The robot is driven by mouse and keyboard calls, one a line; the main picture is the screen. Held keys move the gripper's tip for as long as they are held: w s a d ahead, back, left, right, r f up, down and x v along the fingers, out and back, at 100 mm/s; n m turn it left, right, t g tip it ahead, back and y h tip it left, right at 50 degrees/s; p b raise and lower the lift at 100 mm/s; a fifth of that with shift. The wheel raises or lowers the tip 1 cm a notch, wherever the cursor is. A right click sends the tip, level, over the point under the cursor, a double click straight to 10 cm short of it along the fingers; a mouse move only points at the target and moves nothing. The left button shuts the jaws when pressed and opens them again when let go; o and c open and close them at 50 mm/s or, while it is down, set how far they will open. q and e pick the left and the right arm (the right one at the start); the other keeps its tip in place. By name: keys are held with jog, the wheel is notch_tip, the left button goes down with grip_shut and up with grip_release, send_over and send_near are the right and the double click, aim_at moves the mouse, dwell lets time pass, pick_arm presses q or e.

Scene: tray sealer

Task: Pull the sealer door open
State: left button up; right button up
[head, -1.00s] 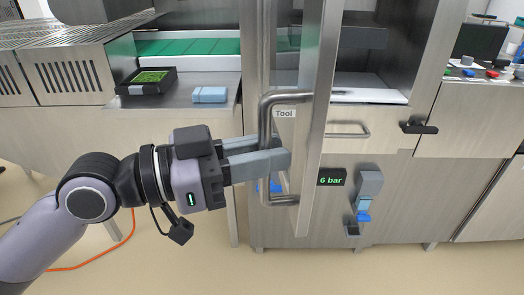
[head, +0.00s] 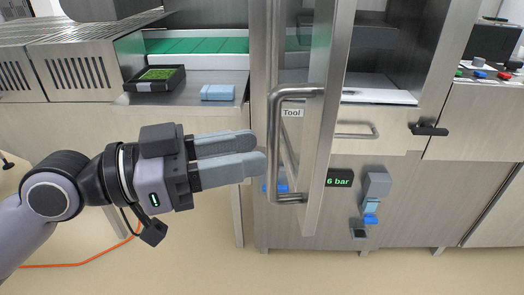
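The sealer door (head: 328,120) stands swung out toward me, seen nearly edge-on, with the machine's inside showing to its right. Its steel bar handle (head: 274,140) is upright on the door's left side. My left gripper (head: 260,152) is just left of the handle's bar, its two grey fingers apart with a narrow gap. The fingertips end short of the bar, and nothing is between them. My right gripper is not in view.
A black tray with green contents (head: 155,78) and a blue block (head: 218,92) lie on the steel shelf at left. A drawer handle (head: 357,131), a black latch (head: 429,129) and a "6 bar" display (head: 339,177) are right of the door. Free floor lies below.

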pick_arm(q)
jog(key=v, duration=0.3)
jog(key=shift+a+b, duration=0.1)
jog(key=shift+b, duration=0.2)
